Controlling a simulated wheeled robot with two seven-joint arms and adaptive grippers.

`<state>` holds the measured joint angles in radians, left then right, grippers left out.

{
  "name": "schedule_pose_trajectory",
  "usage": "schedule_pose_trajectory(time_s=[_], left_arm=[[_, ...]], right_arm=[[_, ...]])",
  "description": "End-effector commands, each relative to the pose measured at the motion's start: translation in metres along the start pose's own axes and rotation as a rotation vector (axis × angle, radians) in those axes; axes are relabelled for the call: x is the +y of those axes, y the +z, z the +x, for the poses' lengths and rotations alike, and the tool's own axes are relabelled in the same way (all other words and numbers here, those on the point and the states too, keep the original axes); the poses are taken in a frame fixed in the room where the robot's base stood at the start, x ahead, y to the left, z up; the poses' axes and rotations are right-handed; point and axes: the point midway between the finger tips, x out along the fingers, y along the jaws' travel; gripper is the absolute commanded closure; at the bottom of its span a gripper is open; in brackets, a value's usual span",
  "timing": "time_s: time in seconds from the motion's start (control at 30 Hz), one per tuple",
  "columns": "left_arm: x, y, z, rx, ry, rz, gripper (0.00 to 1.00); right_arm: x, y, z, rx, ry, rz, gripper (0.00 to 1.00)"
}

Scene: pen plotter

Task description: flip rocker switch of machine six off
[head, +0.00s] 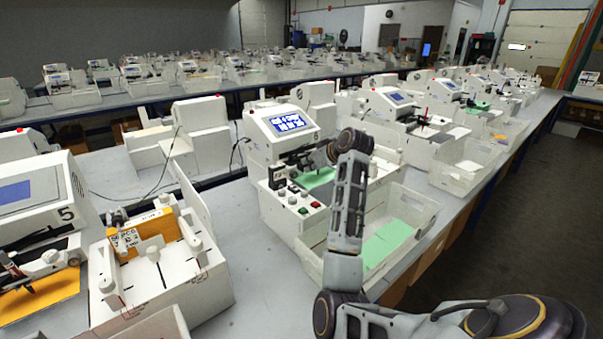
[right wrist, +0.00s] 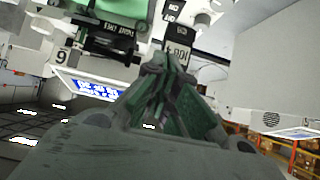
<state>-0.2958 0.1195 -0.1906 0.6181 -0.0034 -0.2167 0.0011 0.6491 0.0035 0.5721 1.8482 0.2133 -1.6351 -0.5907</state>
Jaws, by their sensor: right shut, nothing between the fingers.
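Machine six (head: 285,132) is a white plotter with a lit blue screen in the middle of the head view. Its number, upside down, shows in the right wrist view (right wrist: 62,56). A black rocker switch (head: 277,178) with white marks sits on its front panel, and it also shows in the right wrist view (right wrist: 178,45). My right gripper (right wrist: 162,62) is shut and empty, its tips close to the rocker switch. I cannot tell whether they touch it, nor clearly which way the rocker is tilted. My left gripper is out of view.
A clear bin with a green sheet (head: 388,243) stands in front of the machine, below my right arm.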

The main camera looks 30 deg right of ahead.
Motion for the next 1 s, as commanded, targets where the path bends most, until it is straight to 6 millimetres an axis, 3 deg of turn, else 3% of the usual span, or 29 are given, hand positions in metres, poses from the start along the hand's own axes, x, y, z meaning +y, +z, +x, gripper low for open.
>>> schedule_pose_trajectory(time_s=[0.5, 1.0], left_arm=[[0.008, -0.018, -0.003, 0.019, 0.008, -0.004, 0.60], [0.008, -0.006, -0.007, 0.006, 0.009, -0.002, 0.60]], right_arm=[[-0.001, 0.000, 0.046, 0.000, -0.002, 0.001, 1.00], [-0.001, -0.001, 0.095, 0.000, -0.002, 0.001, 1.00]])
